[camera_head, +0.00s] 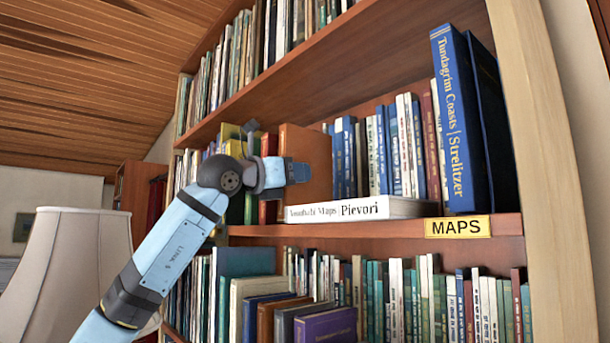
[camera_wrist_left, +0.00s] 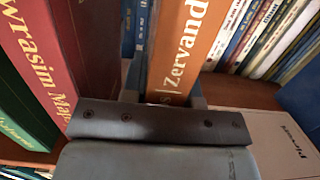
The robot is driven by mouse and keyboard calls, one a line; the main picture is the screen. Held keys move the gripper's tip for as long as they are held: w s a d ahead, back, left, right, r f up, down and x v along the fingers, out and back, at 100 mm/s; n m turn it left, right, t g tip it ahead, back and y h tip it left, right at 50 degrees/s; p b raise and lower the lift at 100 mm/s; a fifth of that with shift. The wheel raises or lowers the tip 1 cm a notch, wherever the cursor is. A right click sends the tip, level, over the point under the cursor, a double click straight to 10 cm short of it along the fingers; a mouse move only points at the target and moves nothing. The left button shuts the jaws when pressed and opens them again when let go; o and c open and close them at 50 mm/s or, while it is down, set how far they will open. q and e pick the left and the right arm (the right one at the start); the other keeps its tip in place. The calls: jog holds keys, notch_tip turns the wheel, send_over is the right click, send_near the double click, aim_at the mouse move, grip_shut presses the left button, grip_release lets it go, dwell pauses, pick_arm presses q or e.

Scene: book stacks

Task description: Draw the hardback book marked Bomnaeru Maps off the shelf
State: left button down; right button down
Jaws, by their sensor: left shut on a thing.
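My left gripper (camera_head: 285,172) is at the middle shelf, shut on an orange-brown hardback (camera_head: 306,148). In the left wrist view the gripper (camera_wrist_left: 165,98) has its fingers at the sides of this orange book (camera_wrist_left: 184,45). Its spine reads "s | Zervand"; the rest of the title is hidden by the gripper, so I cannot read Bomnaeru Maps on it. The book stands upright, with much of its cover showing in the head view. A red book (camera_wrist_left: 68,50), lettered "wrasim Maps", stands to its left. My right gripper is not in view.
A white book (camera_head: 360,208) lies flat right of the gripper. A tall blue book, Tundagrim Coasts (camera_head: 459,120), stands near the yellow MAPS label (camera_head: 458,227). Full shelves lie above and below. A lampshade (camera_head: 70,260) stands at the lower left.

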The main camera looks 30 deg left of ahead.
pick_arm(q)
jog(key=r+b+v, duration=0.2)
jog(key=b+v, duration=0.3)
jog(key=v, duration=1.2)
jog(key=shift+s+r+b, duration=0.15)
jog(key=shift+r+b, duration=0.2)
jog(key=shift+r, duration=0.35)
